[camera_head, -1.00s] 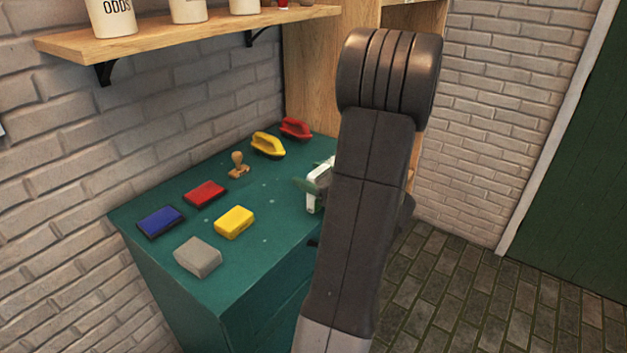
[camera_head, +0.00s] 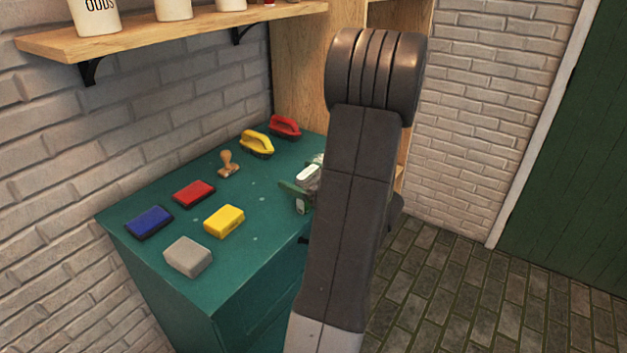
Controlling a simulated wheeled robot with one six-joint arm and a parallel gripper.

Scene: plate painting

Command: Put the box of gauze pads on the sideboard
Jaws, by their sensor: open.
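My gripper (camera_head: 302,192) shows only in part, as a white and green shape at the right edge of the teal cabinet (camera_head: 265,222), left of my dark arm. It is open; my arm hides the rest of it. I cannot pick out a box of gauze pads for certain; it may be hidden behind my arm. No second piece of furniture that is clearly a sideboard shows; the teal cabinet may be it.
On the cabinet are a grey block (camera_head: 188,257), a yellow block (camera_head: 224,221), a red pad (camera_head: 194,193), a blue pad (camera_head: 149,222), a wooden stamp (camera_head: 229,164), a yellow brush (camera_head: 257,143) and a red brush (camera_head: 285,126). A wooden shelf (camera_head: 170,32) hangs above. Brick floor lies right.

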